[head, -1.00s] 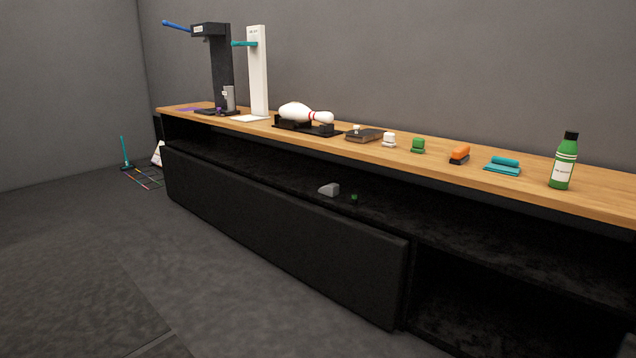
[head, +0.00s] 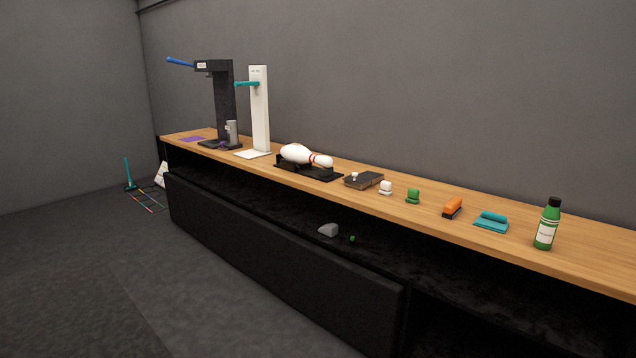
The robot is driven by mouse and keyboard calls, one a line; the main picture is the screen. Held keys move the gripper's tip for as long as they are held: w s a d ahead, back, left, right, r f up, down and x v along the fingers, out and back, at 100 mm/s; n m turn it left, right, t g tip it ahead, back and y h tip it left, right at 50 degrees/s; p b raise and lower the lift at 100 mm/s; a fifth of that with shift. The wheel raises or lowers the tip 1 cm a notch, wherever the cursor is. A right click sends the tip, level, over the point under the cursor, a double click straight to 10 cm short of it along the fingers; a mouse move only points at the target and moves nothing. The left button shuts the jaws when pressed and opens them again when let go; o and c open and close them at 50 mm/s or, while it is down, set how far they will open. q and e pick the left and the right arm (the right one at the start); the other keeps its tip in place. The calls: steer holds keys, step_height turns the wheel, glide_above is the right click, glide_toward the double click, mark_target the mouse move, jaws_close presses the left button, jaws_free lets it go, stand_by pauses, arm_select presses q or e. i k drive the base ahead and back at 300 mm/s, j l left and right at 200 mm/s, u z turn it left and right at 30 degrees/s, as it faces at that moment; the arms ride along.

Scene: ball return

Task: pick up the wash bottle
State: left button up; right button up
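A green bottle (head: 547,224) with a black cap and a white label stands upright on the wooden counter top, toward the right end of the head view. The label's text is too small to read, so I cannot tell for sure that it is the wash bottle. Neither of my grippers shows in the head view.
Open floor (head: 230,310) lies in front.

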mark_target(550, 217)
steer(key=k+l+z, duration=0.1)
steer(key=l+z, duration=0.35)
steer(key=l, duration=0.4)
steer(key=i+l+z, duration=0.1)
steer(key=l+z, duration=0.35)
steer(key=l, duration=0.4)
